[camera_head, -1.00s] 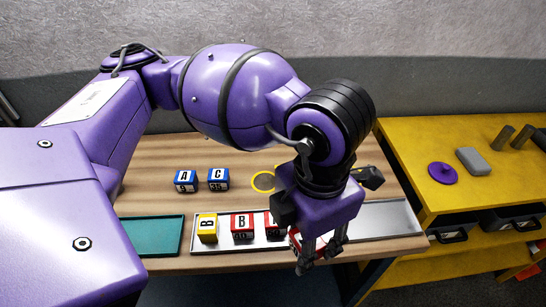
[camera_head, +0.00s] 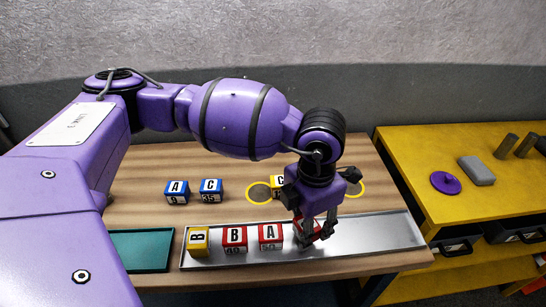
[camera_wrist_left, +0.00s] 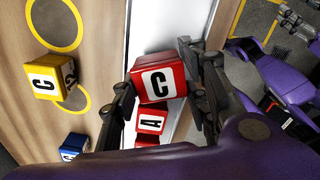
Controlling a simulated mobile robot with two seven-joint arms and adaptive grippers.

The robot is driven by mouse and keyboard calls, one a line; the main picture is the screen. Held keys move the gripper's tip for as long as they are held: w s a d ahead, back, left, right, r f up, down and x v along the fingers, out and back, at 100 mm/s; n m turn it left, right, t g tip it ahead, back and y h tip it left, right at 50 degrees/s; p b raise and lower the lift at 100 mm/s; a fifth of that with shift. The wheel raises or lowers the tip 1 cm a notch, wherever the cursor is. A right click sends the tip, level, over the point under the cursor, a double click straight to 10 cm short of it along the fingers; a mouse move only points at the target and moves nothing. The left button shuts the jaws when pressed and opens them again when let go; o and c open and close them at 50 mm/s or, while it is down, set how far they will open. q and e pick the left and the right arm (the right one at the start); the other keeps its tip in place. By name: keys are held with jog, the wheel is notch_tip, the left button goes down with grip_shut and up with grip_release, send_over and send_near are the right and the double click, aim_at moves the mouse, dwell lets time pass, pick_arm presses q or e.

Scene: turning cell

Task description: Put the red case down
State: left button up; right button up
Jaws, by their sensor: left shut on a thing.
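My left gripper (camera_head: 316,232) is shut on a red case (camera_wrist_left: 157,82) marked C, seen between the fingers in the left wrist view. In the head view the fingers partly hide this red case (camera_head: 303,234), low over or in the metal tray (camera_head: 370,237); I cannot tell whether it touches the tray floor. To its left in the tray stand a red case marked A (camera_head: 270,237), a red case marked B (camera_head: 235,239) and a yellow case marked B (camera_head: 198,242).
Blue cases A (camera_head: 176,192) and C (camera_head: 211,190) and a yellow case C (camera_head: 278,182) stand on the wooden table (camera_head: 135,210) behind the tray. A green tray (camera_head: 140,250) lies at left. A yellow bench (camera_head: 420,180) stands at right. The tray's right part is clear.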

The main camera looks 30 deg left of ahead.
pick_arm(q)
jog(key=shift+s+f, duration=0.1)
jog(key=shift+f, duration=0.85)
jog(key=shift+f, duration=0.25)
jog(key=o, duration=1.3)
jog(key=shift+c, duration=0.2)
jog(key=shift+r, duration=0.1)
notch_tip(320, 180, up, 12)
jog(key=shift+r, duration=0.2)
